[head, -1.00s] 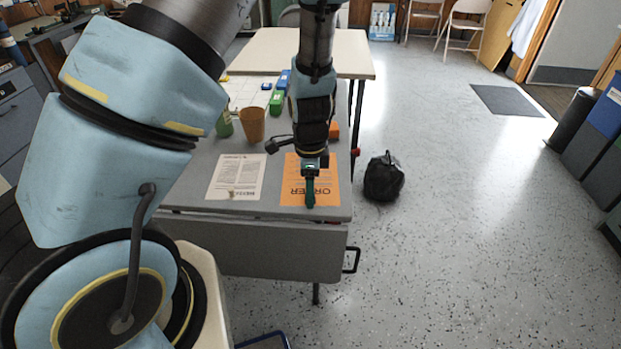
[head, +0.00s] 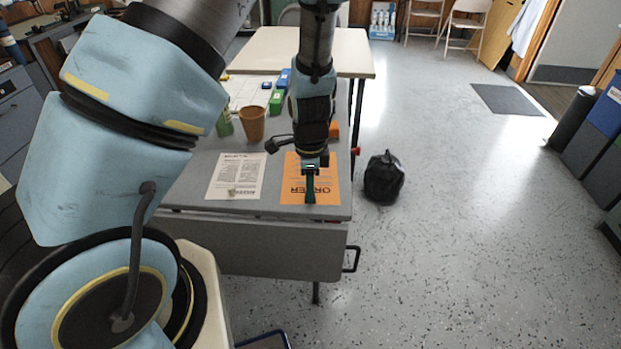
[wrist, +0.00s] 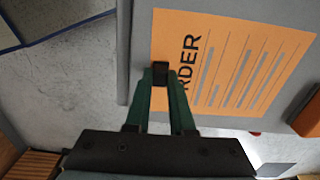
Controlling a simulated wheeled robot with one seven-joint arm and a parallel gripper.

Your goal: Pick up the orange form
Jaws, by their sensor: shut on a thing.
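The orange form (head: 328,183) lies at the front right of the grey table and looks flat on it. It carries black heading letters and grey lines, which show in the wrist view (wrist: 235,60). My gripper (head: 310,192) is over the middle of the form's near part and hides some of the heading. In the wrist view my gripper (wrist: 160,73) has its green fingers drawn together at dark tips, shut on the form near its edge by the table's rim. The exact pinch is hidden by the tips.
A white printed sheet (head: 236,178) lies left of the form. A brown cup (head: 252,124), green blocks (head: 276,102) and an orange block (head: 334,130) stand farther back. A black bag (head: 383,178) is on the floor to the right, where the floor is mostly clear.

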